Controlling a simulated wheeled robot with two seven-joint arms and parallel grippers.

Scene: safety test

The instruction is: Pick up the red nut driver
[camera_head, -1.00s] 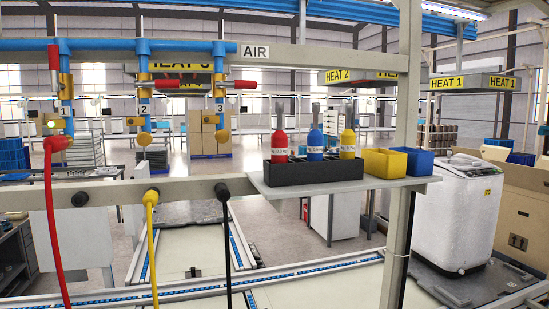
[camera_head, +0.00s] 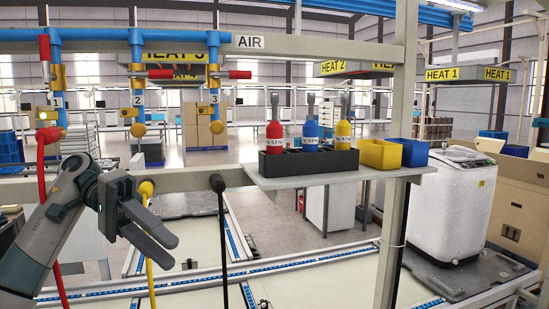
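The red nut driver (camera_head: 275,138) stands upright in the black holder (camera_head: 308,163) on a grey shelf, leftmost of three drivers. The blue driver (camera_head: 310,134) and the yellow driver (camera_head: 343,132) stand to its right. My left gripper (camera_head: 165,236) is at the lower left, in front of the hanging hoses, well left of and below the red driver. Its two fingers point right and down with a gap between them, and nothing shows in it. My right gripper is not in view.
A yellow bin (camera_head: 380,154) and a blue bin (camera_head: 410,152) sit right of the holder. A grey post (camera_head: 395,210) rises beside the shelf. Red, yellow and black hoses (camera_head: 221,240) hang near my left gripper. A white washing machine (camera_head: 450,205) stands at the right.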

